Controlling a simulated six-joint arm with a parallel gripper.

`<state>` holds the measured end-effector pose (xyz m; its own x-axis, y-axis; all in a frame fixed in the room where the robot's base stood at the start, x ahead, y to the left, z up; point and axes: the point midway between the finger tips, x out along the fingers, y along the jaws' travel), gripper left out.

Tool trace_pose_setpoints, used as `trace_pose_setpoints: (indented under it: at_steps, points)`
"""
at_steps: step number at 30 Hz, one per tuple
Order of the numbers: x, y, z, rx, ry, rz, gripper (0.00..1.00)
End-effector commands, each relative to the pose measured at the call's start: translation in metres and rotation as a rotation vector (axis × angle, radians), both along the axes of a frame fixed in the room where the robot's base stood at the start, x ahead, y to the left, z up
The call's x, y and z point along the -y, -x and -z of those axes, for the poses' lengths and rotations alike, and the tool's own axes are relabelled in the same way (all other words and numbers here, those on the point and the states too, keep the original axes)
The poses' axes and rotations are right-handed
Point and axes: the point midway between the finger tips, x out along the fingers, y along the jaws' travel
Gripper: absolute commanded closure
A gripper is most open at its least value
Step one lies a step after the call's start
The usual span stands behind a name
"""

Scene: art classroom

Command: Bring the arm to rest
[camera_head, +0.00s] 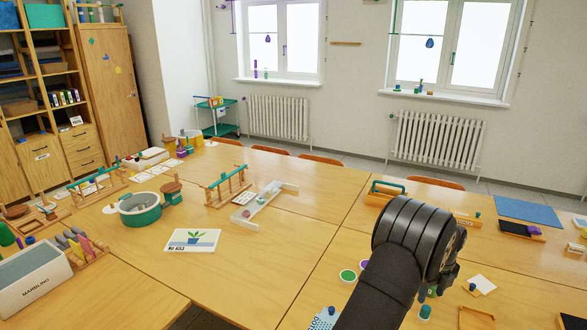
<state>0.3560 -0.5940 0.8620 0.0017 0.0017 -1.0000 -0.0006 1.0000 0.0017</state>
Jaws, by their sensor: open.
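My arm comes up from the bottom edge of the head view, black and thick, and bends over the right-hand table. Its rounded wrist hides most of my gripper (446,281), of which a dark part shows at the wrist's lower right. The jaws are open and nothing shows held in them. The gripper is over the table near a small green-and-teal jar (425,312); I cannot tell the gap between them. The tabletop directly behind the arm is hidden.
Around the arm lie green and purple paint discs (348,276), a white card (482,284), a dark tray (519,229), a blue mat (527,210) and a teal-handled wooden box (386,190). Left are a plant picture (192,240), a teal bowl (141,209) and a marbling bin (34,282).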

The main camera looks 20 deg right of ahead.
Motion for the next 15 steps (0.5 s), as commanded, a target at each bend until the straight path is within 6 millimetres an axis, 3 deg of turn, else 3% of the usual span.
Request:
trace_pose_setpoints:
  at_steps: [13,15]
  points:
    - [-0.001,0.000,0.091,-0.002,-0.003,0.000,0.47]
    - [0.001,-0.001,0.078,0.002,0.003,0.000,0.47]
